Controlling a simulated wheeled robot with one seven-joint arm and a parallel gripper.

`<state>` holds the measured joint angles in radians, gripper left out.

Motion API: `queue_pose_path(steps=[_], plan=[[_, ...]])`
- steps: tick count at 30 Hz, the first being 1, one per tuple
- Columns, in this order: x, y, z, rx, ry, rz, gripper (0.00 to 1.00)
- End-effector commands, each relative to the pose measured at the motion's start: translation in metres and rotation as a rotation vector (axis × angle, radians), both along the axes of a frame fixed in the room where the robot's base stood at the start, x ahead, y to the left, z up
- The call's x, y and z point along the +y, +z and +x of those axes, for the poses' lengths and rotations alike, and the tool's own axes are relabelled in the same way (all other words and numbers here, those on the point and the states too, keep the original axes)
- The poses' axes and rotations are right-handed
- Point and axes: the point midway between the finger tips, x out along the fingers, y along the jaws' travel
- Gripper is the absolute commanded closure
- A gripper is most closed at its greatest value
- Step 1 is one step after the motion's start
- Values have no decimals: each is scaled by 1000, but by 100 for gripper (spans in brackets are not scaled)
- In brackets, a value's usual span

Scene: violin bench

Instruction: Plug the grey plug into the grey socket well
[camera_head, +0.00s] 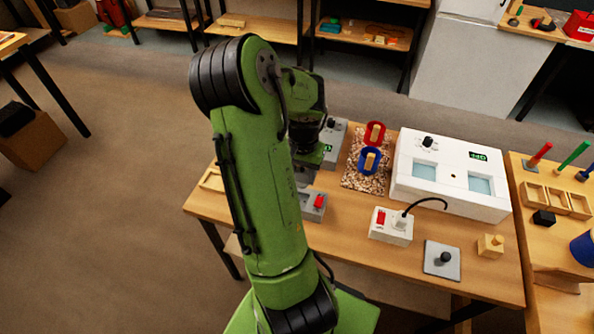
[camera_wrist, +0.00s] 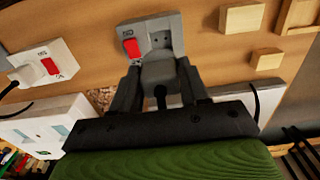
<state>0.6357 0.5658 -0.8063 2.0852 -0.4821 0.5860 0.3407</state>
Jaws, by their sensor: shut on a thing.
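The grey socket unit (camera_head: 313,205) with a red switch stands on the bench in the head view, partly hidden behind my green arm. In the wrist view the grey socket (camera_wrist: 157,30) has its red switch at the left and a well with dark holes beside it. My gripper (camera_wrist: 158,68) is shut on the grey plug (camera_wrist: 160,76), with one finger on each side and a dark cord at the plug's near end. The plug's front overlaps the socket's lower edge in this view. I cannot tell whether it touches the socket or enters the well.
A white socket (camera_head: 391,226) with a red switch and dark cable stands to the right. A grey plate with a black knob (camera_head: 442,260) and a wooden block (camera_head: 490,245) lie nearer the front right. A large white box (camera_head: 450,190) and red and blue rings stand behind.

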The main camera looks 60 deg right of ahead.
Motion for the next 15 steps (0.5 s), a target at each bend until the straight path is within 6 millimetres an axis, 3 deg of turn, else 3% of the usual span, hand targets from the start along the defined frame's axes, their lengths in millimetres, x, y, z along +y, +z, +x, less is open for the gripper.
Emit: queue_pose_path(steps=[5,15], plan=[[0,-8,1,-1,2,0,82],[0,-46,0,0,2,1,82]])
